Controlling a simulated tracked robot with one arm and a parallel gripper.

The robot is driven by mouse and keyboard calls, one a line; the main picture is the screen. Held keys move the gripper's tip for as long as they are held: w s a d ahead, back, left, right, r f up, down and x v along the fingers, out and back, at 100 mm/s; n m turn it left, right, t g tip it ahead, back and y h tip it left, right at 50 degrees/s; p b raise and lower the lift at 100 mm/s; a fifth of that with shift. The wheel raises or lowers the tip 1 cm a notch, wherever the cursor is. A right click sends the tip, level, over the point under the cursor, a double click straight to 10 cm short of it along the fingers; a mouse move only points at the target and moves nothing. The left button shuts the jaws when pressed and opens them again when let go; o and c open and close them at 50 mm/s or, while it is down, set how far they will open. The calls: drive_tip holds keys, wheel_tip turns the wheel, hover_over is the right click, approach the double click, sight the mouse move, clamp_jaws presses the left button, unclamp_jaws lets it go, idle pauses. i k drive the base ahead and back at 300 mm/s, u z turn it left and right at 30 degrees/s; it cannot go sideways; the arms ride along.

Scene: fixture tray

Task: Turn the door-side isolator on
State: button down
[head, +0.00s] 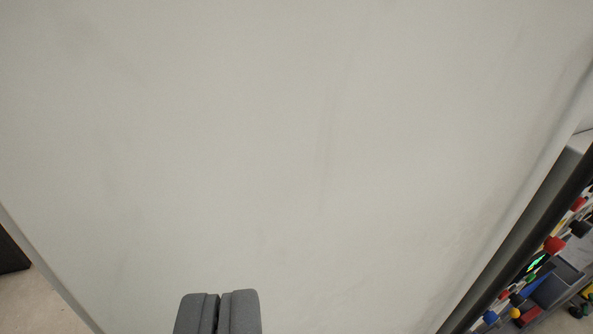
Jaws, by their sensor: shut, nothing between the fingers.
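My gripper (219,302) shows at the bottom of the head view, left of centre. Its two grey fingers are shut together with nothing between them. They are in front of a large plain pale surface (290,150); I cannot tell whether they touch it. I cannot make out the door-side isolator for certain. Coloured knobs, including a red one (554,244), show at the lower right edge, small and partly cut off, far from my gripper.
A dark frame edge (520,222) runs diagonally at the right. Beyond it are a small green-lit display (537,263) and a grey tray (568,272) with coloured items. At the lower left are beige floor (40,300) and a dark object (12,252).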

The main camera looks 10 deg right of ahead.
sight(553, 246)
drive_tip(key=z, duration=0.05)
drive_tip(key=k, duration=1.15)
drive_tip(key=z, duration=1)
drive_tip(key=i, duration=0.95)
